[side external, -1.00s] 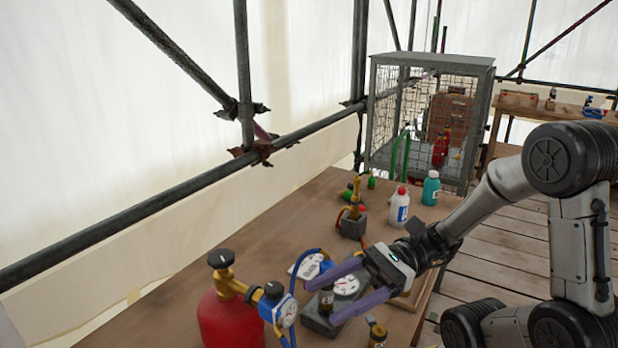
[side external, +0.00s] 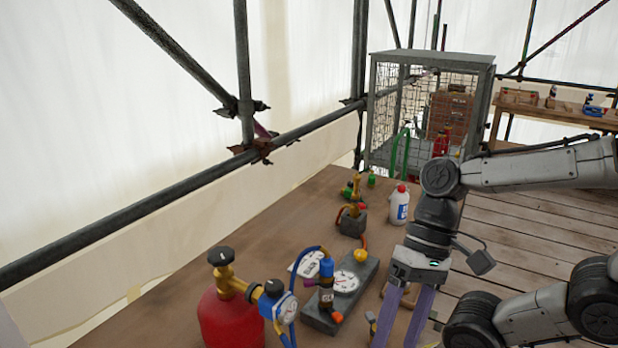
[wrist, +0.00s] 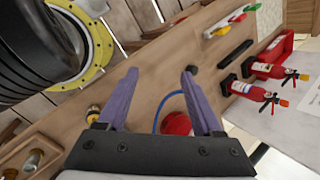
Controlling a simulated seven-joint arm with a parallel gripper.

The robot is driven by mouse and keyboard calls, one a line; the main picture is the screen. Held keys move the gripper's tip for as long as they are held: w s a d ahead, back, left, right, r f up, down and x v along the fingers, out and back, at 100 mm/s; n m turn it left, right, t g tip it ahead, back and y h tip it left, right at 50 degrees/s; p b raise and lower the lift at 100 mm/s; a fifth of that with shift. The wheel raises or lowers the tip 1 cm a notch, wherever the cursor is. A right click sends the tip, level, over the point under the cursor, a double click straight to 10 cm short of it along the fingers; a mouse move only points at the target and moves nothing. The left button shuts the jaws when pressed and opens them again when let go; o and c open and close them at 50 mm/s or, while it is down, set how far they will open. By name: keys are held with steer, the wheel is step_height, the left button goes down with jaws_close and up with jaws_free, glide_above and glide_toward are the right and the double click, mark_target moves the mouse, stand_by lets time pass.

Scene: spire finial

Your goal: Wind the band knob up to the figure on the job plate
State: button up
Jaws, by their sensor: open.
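My gripper (side external: 398,338) points down near the right edge of the bench, in front of the grey gauge block. Its purple fingers (wrist: 160,72) are apart with nothing between them. The grey block (side external: 368,277) carries a white dial (side external: 347,281), a blue and brass fitting (side external: 326,283), a yellow knob (side external: 361,256) and a red-orange part (side external: 337,317). A pale plate (side external: 305,266) lies behind it; its writing is too small to read. I cannot tell which part is the band knob. The block is not clearly seen in the wrist view.
A red cylinder (side external: 230,322) with a brass valve and blue gauge (side external: 284,307) stands at the front left. A white bottle (side external: 399,206) and a wire cage (side external: 395,110) are farther back. The bench's left side is clear. Red extinguishers (wrist: 270,72) show in the wrist view.

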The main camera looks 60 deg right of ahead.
steer(key=w+d+r+n+t+h, duration=0.4)
steer(key=w+d+n+t+h, duration=0.15)
steer(key=d, duration=0.35)
steer(key=w+d+r+m+g, duration=0.1)
steer(key=w+d+r+m, duration=0.3)
steer(key=w+r+m, duration=0.65)
steer(key=w+d+f+m+g, duration=0.3)
steer(key=w+d+f, duration=0.4)
steer(key=w+d, duration=0.4)
steer(key=shift+w+m+h, duration=0.45)
steer(key=shift+w+m, duration=0.35)
steer(key=shift+w, duration=0.55)
